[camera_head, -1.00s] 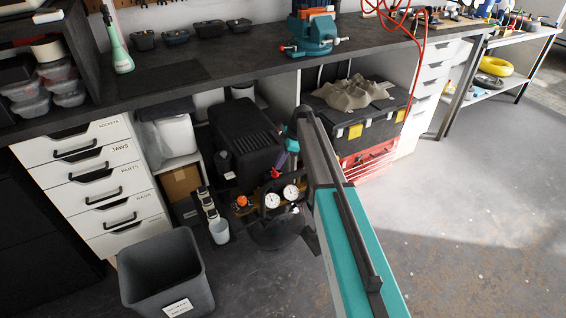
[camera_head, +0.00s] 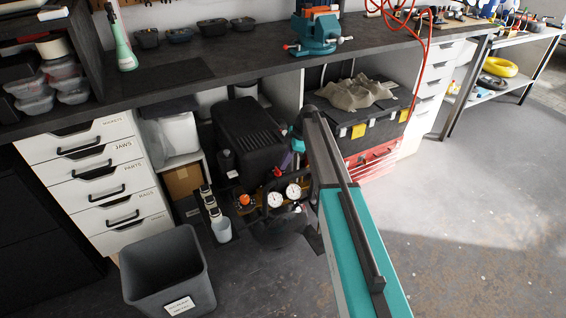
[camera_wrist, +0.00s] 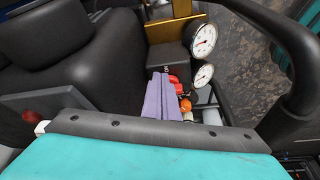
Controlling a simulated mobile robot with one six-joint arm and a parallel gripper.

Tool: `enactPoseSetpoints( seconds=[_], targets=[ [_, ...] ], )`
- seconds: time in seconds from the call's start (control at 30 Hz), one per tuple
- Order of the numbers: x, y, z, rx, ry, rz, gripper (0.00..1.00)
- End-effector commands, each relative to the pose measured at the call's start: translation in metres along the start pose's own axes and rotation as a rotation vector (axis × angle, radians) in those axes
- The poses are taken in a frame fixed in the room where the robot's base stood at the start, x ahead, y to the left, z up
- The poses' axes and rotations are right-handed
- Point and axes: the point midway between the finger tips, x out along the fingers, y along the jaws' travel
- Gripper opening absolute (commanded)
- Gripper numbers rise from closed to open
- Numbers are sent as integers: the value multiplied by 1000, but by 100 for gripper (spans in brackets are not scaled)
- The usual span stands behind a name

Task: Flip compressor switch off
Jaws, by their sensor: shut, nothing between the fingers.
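The compressor (camera_head: 247,140) is a black tank unit on the floor under the bench, with two white round gauges (camera_head: 284,195) at its front. The gauges also show in the wrist view (camera_wrist: 203,58). Small red parts (camera_wrist: 174,82) and an orange knob (camera_wrist: 185,104) sit just right of my gripper's fingers. I cannot tell which red part is the switch or how it is set. My gripper (camera_wrist: 160,78) has lavender fingers, shut and empty, close to the red parts; contact cannot be told. In the head view my gripper (camera_head: 285,163) is partly hidden by my arm.
A black hoop-shaped handle (camera_wrist: 295,80) stands close on the right in the wrist view. The black toolbox (camera_head: 360,122) on a red case is right of my arm. A grey bin (camera_head: 165,275) stands at front left. Open floor lies to the right.

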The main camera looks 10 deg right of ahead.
Motion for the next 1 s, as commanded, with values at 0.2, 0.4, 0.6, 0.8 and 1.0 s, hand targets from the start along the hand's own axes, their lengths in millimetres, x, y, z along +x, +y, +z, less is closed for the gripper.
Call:
enactPoseSetpoints(
  seconds=[0.2,0.4,0.6,0.8,1.0],
  targets=[
    [-25,15,22,5,-8,22,0],
    [-58,20,23,6,-9,24,0],
    [-91,25,22,6,-9,24,0],
    [-123,29,21,6,-10,24,0],
    [-156,34,20,6,-10,24,0]
  ],
)
